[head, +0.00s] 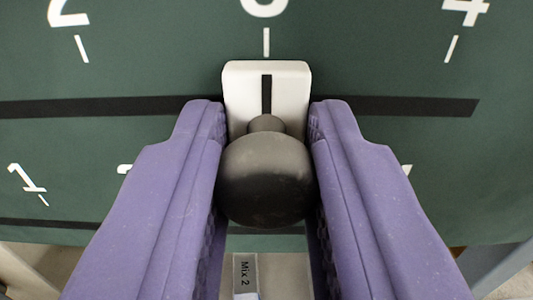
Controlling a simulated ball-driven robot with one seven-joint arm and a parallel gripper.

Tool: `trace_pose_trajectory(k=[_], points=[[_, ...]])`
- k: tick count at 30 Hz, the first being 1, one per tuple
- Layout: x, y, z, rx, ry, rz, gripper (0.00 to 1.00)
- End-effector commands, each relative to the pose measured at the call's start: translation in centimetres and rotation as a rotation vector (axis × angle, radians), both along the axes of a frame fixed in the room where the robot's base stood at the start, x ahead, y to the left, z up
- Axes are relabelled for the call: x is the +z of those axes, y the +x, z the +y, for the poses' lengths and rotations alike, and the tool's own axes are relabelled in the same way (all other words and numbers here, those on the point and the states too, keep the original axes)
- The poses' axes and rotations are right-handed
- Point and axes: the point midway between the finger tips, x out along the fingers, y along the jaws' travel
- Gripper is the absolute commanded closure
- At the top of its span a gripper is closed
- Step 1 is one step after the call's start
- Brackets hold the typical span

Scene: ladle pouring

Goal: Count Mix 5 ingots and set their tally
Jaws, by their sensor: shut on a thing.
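My gripper (268,150) has its two purple fingers either side of a dark round knob (266,180) and is shut on it. The knob is fixed to a white slider (240,90) with a black pointer line. The slider sits across the upper black slot (420,106) of a dark green tally board (370,60). Its pointer lines up with the white tick (266,42) under a digit cut off by the top edge, between 2 (68,12) and 4 (466,10). No ingots and no Mix 5 label are in view.
A lower black slot (50,224) runs below, with a 1 (26,178) at left; my fingers hide much of that row. A label reading "Mix 2" (245,275) shows below the board between my fingers. The upper slot ends at right.

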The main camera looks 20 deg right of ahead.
Motion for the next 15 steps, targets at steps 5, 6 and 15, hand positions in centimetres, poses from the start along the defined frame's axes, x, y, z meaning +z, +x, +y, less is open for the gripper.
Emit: trace_pose_trajectory(k=[5,6,15], points=[[0.0,0.4,1.2,0.003,0.001,0.000,1.00],[0.0,0.7,1.9,0.004,0.000,0.000,1.00],[0.1,3.1,9.4,0.004,0.000,0.000,1.00]])
